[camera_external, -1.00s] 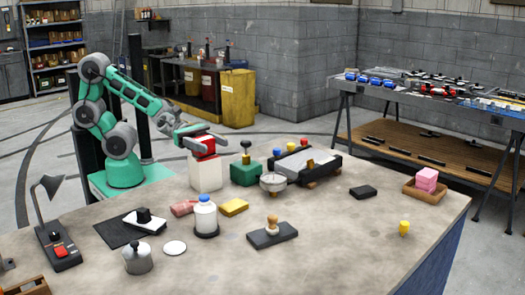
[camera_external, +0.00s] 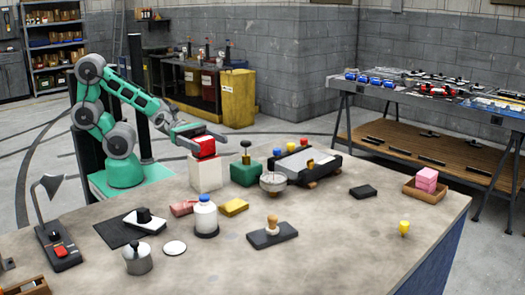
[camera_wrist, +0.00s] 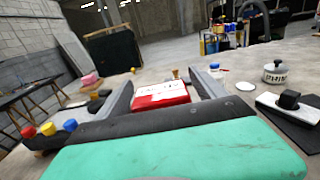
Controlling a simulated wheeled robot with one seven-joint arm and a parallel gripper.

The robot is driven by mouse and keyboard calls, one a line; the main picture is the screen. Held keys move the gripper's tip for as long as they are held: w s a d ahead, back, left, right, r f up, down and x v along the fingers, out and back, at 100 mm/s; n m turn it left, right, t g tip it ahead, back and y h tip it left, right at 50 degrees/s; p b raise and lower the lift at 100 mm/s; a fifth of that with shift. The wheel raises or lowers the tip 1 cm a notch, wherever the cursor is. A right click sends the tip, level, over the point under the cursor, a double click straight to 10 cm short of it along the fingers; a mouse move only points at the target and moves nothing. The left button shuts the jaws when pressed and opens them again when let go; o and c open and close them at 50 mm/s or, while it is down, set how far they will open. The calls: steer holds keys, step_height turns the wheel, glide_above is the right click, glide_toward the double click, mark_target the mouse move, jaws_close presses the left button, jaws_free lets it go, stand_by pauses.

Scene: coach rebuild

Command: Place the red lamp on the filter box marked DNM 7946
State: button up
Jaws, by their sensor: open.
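My gripper (camera_external: 201,140) is open, its fingers on either side of a red box (camera_external: 204,149) on a tall white block (camera_external: 205,174). In the wrist view the red box (camera_wrist: 160,101) lies between the fingers, with a white label on top; its lettering is too small to read. I cannot tell whether the fingers touch it. A small red round-topped piece (camera_external: 304,142), which looks like the red lamp, stands by the black device, in a row with a yellow and a blue one. It also shows in the wrist view (camera_wrist: 28,132), left of my gripper.
A green block with a black knob (camera_external: 245,171) and a round gauge (camera_external: 273,183) stand right of the white block. The right front of the table is mostly clear.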

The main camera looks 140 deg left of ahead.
mark_target(199, 138)
steer(key=s, duration=0.5)
steer(key=shift+a, duration=0.1)
steer(key=shift+s, duration=0.4)
